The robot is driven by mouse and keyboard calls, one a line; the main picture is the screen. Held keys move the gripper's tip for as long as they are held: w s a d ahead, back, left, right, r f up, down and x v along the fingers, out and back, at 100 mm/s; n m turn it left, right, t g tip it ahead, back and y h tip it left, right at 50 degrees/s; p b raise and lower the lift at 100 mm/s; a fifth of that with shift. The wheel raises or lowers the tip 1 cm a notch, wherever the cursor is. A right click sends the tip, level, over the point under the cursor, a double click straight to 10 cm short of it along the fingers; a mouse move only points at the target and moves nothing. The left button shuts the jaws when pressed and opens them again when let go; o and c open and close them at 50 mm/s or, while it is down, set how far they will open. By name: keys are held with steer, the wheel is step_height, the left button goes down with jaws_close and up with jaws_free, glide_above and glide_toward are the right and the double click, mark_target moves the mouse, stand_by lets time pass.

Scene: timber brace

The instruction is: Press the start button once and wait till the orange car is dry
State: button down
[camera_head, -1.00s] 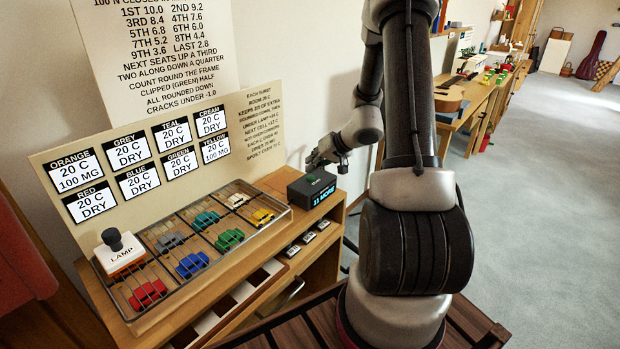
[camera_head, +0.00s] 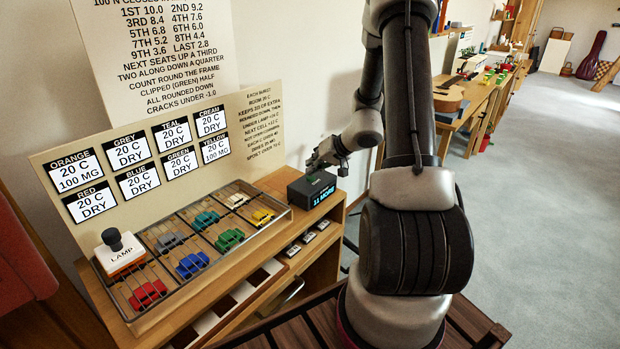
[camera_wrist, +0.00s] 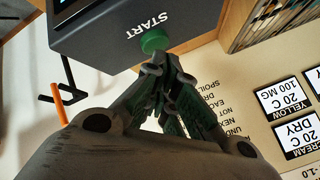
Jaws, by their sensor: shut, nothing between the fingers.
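The dark start box (camera_head: 312,187) stands at the right end of the bench, with a lit display that seems to read "11 MORE". Its green button (camera_wrist: 154,41) shows in the wrist view beside the word START. My gripper (camera_wrist: 160,68) is shut and empty, its fingertips at the button's edge; I cannot tell whether they touch it. In the head view my gripper (camera_head: 314,164) is just above the box. The ORANGE card (camera_head: 74,172) reads 20 C, 100 MG.
The wire rack (camera_head: 190,240) holds several cars, among them a red car (camera_head: 148,294) and a yellow car (camera_head: 262,217). The other cards read 20 C DRY, except YELLOW (camera_head: 215,147), at 100 MG. A signboard and wall stand behind. Open floor lies to the right.

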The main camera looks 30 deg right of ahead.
steer(key=shift+f, duration=0.4)
stand_by(0.4)
steer(key=shift+r, duration=0.85)
steer(key=shift+r, duration=0.1)
steer(key=shift+r, duration=2.4)
